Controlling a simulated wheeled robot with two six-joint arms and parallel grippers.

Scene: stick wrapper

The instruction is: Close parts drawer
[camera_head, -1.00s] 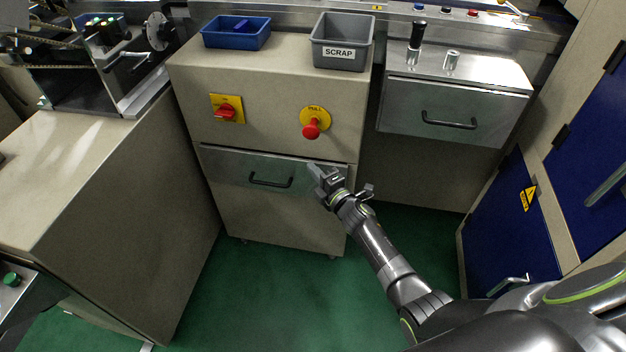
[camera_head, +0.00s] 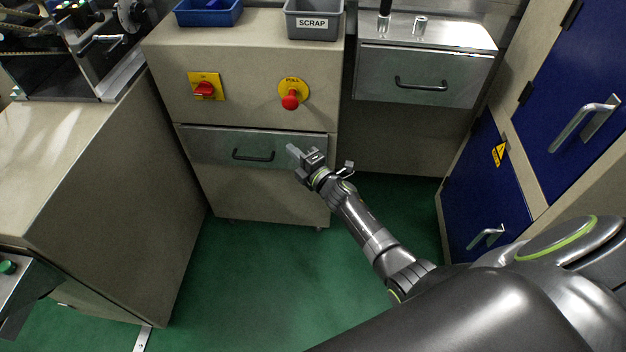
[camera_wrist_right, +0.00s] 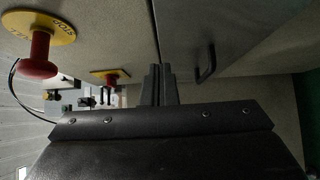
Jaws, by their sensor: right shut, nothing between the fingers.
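A grey metal drawer front (camera_head: 205,147) with a black bar handle (camera_head: 253,156) sits in the beige middle cabinet, below a red switch and a red knob. It looks flush or nearly flush; any small gap is hard to judge. My right gripper (camera_head: 292,150) is shut and empty, in front of the drawer's right part, right of the handle. In the right wrist view, the shut fingers (camera_wrist_right: 159,72) point at the seam beside the drawer front (camera_wrist_right: 235,35), with the handle (camera_wrist_right: 207,64) to their right. Contact cannot be told. My left gripper is not in view.
A red knob on a yellow plate (camera_head: 291,98) and a red switch (camera_head: 205,88) are above the drawer. Another closed-looking drawer (camera_head: 425,78) is at the right. Blue doors (camera_head: 488,188) stand right, a beige cabinet (camera_head: 95,200) left. Green floor (camera_head: 265,270) is clear between.

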